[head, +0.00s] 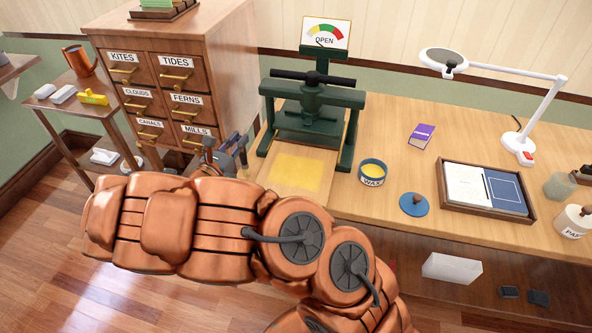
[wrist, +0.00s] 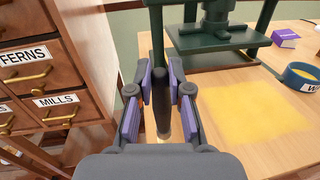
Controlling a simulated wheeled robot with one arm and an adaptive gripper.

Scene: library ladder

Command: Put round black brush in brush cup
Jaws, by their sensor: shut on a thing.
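My gripper (wrist: 160,88) is shut on a dark, slim, upright thing that looks like the round black brush (wrist: 162,118). Its lower end hangs between the purple-padded fingers, above the table's left edge, left of a yellow patch (wrist: 245,115). In the head view my gripper (head: 228,155) is small and partly hidden behind my copper arm, beside the drawer cabinet. I cannot pick out a brush cup with certainty; a grey-green pot (head: 559,186) stands at the far right of the table.
A green press (head: 318,112) stands behind the yellow patch. A blue wax tin (head: 373,172), its blue lid (head: 414,204), a purple book (head: 421,136), a framed tray (head: 443,188), a white lamp (head: 520,145) and a paste jar (head: 573,221) stand rightward. The drawer cabinet (head: 205,35) is close on the left.

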